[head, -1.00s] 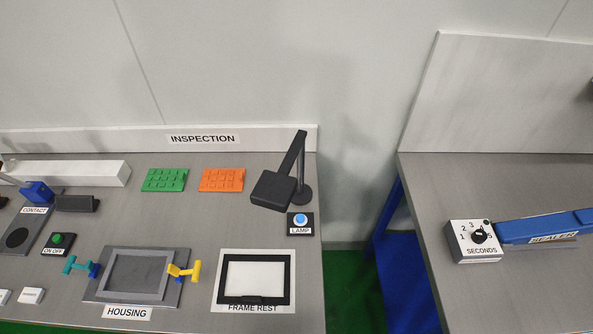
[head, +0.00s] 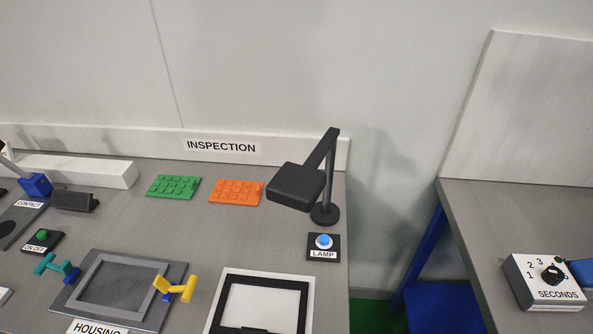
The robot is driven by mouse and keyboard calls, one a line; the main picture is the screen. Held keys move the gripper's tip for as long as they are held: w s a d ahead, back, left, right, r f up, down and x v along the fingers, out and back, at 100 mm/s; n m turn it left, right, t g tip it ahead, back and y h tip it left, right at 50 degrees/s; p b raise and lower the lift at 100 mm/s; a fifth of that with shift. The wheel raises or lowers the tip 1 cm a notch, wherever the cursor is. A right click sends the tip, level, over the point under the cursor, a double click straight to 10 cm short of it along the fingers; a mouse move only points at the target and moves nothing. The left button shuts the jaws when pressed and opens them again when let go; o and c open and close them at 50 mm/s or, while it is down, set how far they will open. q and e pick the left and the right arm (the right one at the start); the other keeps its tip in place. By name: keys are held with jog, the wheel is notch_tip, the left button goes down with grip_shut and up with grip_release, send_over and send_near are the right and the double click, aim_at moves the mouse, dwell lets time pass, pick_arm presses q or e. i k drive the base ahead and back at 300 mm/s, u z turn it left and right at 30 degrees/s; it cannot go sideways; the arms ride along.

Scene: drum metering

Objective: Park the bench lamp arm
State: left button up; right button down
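The bench lamp (head: 297,185) stands at the back right of the inspection bench. Its round black base (head: 325,215) is on the bench top, and its post rises to an arm that slopes down to the left. The square black lamp head hangs over the bench, to the right of the orange block plate. The lamp button (head: 323,242), blue on a black box with a LAMP label, sits just in front of the base. Neither of my grippers is in the head view.
Green (head: 174,187) and orange (head: 236,192) studded plates lie left of the lamp. The housing fixture (head: 98,315) and a black frame (head: 309,300) are in front. A gap separates this bench from the right bench with the SECONDS dial box (head: 543,283).

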aim_at(298, 187)
jog(key=u, duration=0.7)
jog(key=k, duration=1.5)
jog(key=z, duration=0.8)
jog(key=i, duration=0.5)
